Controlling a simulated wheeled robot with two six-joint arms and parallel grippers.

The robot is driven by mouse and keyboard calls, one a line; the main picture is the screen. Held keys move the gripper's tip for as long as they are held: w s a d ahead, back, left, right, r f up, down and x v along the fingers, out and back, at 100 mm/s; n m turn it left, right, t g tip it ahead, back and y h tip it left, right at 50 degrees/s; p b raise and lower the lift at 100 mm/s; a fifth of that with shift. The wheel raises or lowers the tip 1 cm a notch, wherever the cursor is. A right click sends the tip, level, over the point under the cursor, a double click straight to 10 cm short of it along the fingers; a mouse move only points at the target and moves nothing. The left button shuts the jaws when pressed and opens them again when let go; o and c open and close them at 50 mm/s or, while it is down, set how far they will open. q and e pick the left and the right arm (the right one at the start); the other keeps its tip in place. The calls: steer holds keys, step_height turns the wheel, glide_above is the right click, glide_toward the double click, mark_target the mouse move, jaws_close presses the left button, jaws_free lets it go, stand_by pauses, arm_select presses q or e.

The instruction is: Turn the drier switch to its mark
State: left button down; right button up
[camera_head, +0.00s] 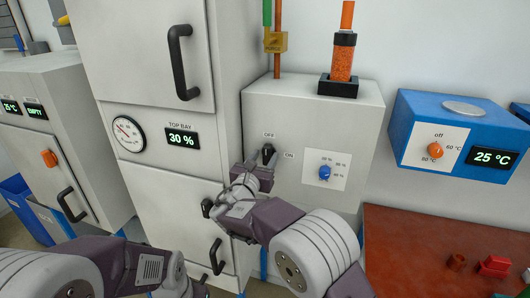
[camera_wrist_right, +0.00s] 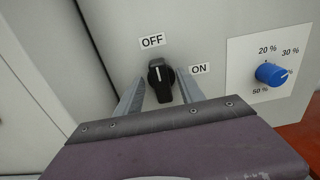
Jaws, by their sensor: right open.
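The drier switch (camera_wrist_right: 160,84) is a black rotary knob on the grey cabinet front, with OFF printed above it and ON to its right. Its light-marked end points up towards OFF in the right wrist view. The switch also shows in the head view (camera_head: 268,153). My right gripper (camera_wrist_right: 159,88) is open, with one finger on each side of the knob. A gap shows on both sides, so the fingers do not look closed on it. My left arm enters at the bottom left of the head view, but its gripper is out of frame.
A blue percent dial (camera_head: 324,173) sits right of the switch on the drier cabinet (camera_head: 310,110). An orange-filled column (camera_head: 342,60) stands on top. The tall oven cabinet (camera_head: 150,75) with handles is close on the left. A blue heater box (camera_head: 400,130) hangs at right above a red bench (camera_head: 420,235).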

steer(key=shift+w+d, duration=0.35)
steer(key=shift+w, duration=0.15)
steer(key=shift+a, duration=0.2)
steer(key=shift+d, duration=0.1)
jaws_close()
steer(key=shift+f+m+b, duration=0.2)
steer(key=shift+m+b, duration=0.1)
steer(key=shift+b, duration=0.4)
steer(key=m+b, duration=0.3)
steer(key=b, duration=0.2)
steer(key=m+b, duration=0.4)
steer(key=b, duration=0.1)
steer(key=m+b, duration=0.4)
steer(key=b, duration=0.1)
steer(key=shift+s+d+f+b, duration=0.1)
steer(key=shift+d+f+b, duration=0.15)
steer(key=shift+b, duration=0.1)
steer(key=m+b, duration=0.2)
steer(key=m, duration=0.1)
steer(key=shift+b, duration=0.3)
steer(key=shift+m+b, duration=0.8)
steer(key=shift+m, duration=1)
